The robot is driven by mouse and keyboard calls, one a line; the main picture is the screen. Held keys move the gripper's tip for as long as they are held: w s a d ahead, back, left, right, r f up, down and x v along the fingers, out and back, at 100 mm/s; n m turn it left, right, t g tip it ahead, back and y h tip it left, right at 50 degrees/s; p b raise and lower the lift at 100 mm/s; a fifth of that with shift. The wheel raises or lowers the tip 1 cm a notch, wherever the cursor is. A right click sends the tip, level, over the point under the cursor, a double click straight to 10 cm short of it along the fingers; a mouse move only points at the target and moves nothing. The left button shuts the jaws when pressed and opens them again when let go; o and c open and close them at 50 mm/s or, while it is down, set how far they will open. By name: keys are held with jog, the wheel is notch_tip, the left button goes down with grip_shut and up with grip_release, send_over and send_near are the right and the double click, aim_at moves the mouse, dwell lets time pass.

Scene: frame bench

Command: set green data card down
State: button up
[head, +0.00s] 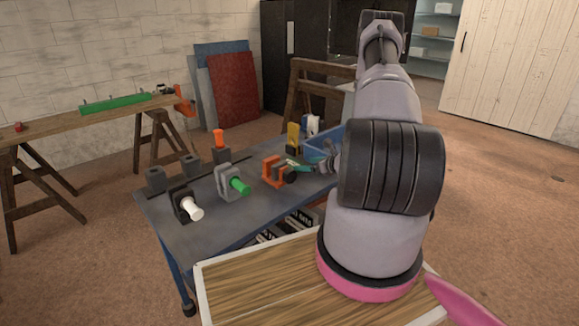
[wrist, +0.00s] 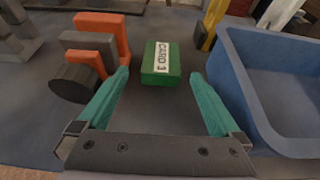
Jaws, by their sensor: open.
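The green data card (wrist: 153,79), labelled "CARD 1", lies on the grey bench top in the wrist view. My gripper (wrist: 159,76) is open, with its two teal fingers spread wide. The card sits between and just beyond the fingertips, with a gap visible on each side. In the head view my gripper (head: 305,165) is low over the bench, partly behind my arm, and I cannot make out the card there.
A blue bin (wrist: 250,85) stands close to the right finger. An orange bracket (wrist: 104,42) with a dark cylinder (wrist: 77,83) is close on the left. In the head view, a grey clamp with a green rod (head: 239,186) and a white-ended one (head: 194,210) stand nearer the front.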

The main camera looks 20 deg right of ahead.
aim_at(293, 163)
jog(key=x, duration=1)
jog(key=shift+w+f, duration=0.25)
jog(key=shift+w, duration=0.15)
jog(key=shift+r, duration=0.1)
jog(key=c, duration=1.4)
